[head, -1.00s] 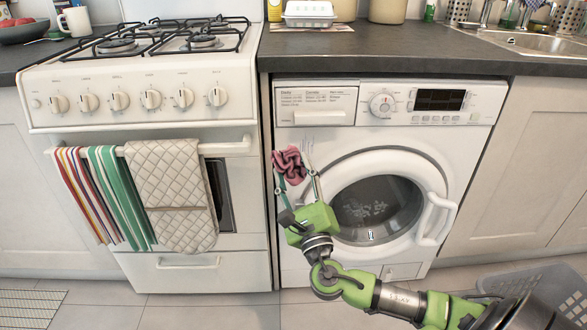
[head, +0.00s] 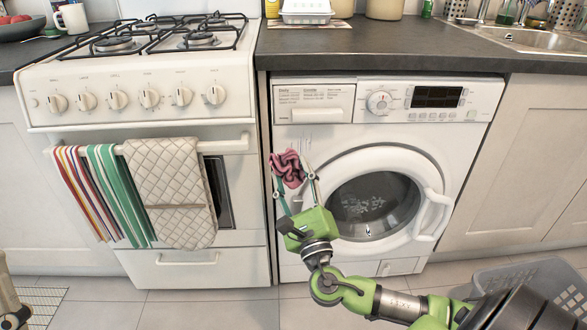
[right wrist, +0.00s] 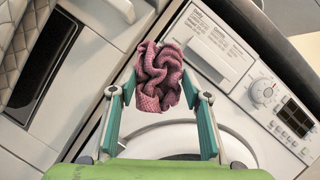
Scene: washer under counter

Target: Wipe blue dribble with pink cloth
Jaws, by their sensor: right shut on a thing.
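The pink cloth (head: 288,166) is bunched up in the fingertips of my right gripper (head: 293,180), in front of the washer's (head: 345,135) upper left front. It also shows in the right wrist view (right wrist: 158,78), crumpled between the two green-sided fingers (right wrist: 161,96). The fingers are shut on it. I cannot tell whether the cloth touches the washer front. I cannot make out the blue dribble; the cloth and gripper hide part of the panel left of the round door (head: 375,205). My left gripper is not clearly in view.
The white stove (head: 145,85) with towels (head: 170,195) on its oven handle stands left of the washer. The dark counter (head: 385,50) overhangs the washer. A grey basket (head: 545,275) is on the floor at the lower right. The tiled floor before the stove shows free room.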

